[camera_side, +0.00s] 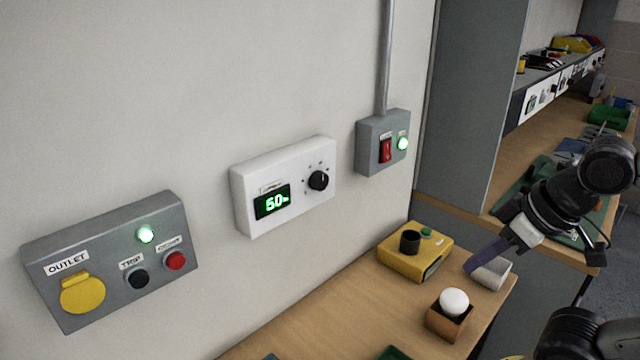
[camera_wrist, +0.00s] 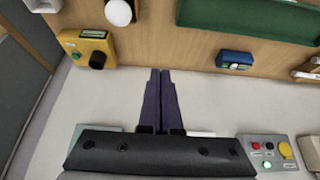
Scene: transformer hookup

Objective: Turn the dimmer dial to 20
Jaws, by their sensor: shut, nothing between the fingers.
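The dimmer is a white box (camera_side: 284,186) on the wall in the side view. Its green display (camera_side: 272,202) reads 50, and its black round dial (camera_side: 318,180) sits on the right of its face. My gripper (camera_side: 470,268) is at the right of that view, over the bench and well apart from the dial. Its dark purple fingers point down and left, shut and empty. In the wrist view the shut fingers (camera_wrist: 160,72) lie side by side in the middle. The dial is not visible there, and my gripper body blocks the lower middle.
A grey switch box (camera_side: 383,143) with a red rocker and lit green lamp is right of the dimmer. A grey outlet box (camera_side: 110,262) is left.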

